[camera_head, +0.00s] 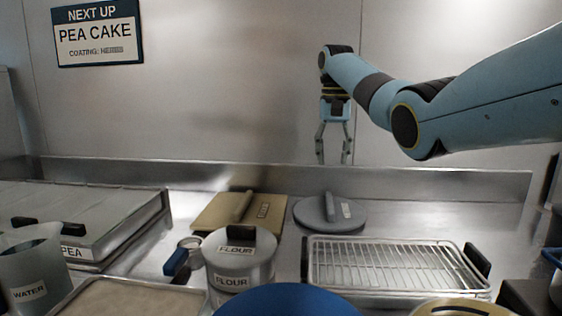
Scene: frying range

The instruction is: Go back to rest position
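My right gripper (334,155) shows in the head view, hanging from the light-blue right arm that comes in from the right. It points downward, in front of the steel back wall and above the counter. Its two fingers are apart with nothing between them. It appears above a round grey lid (312,214) and touches nothing that I can see. My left gripper and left arm are not in the picture.
A wire rack tray (390,290) lies at right. A lidded flour container (258,282), tan lid (214,222), pea box (118,236) and water jug (30,268) crowd the left and middle. A sign (98,54) reads "PEA CAKE".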

